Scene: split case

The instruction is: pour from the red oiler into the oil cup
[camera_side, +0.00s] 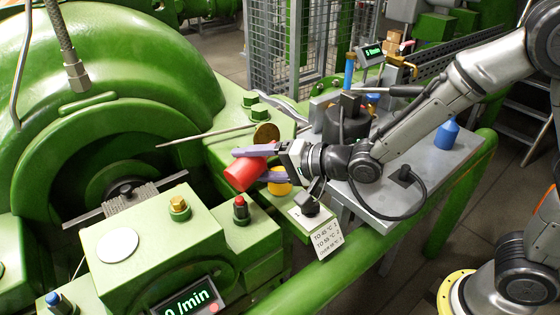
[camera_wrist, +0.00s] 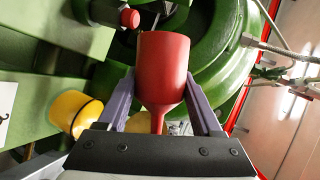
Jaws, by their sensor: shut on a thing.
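My gripper (camera_side: 252,164) is shut on the red oiler (camera_side: 241,175), with one purple finger on each side of it. In the side view the oiler is tilted well over, its broad round end facing down and left. In the wrist view the oiler (camera_wrist: 163,65) tapers to a narrow neck toward my palm. A yellow cup-like part (camera_side: 280,186) is just below and right of the oiler in the side view; a yellow cup (camera_wrist: 75,112) also shows left of my fingers in the wrist view. I cannot tell which part is the oil cup. No flowing oil is visible.
A brass disc (camera_side: 266,133) and a thin grey rod (camera_side: 205,136) are close behind the oiler. A red-topped fitting (camera_side: 241,208) and a brass fitting (camera_side: 179,207) stand on the green housing in front. A grey bench (camera_side: 420,165) with a blue bottle (camera_side: 447,133) is at right.

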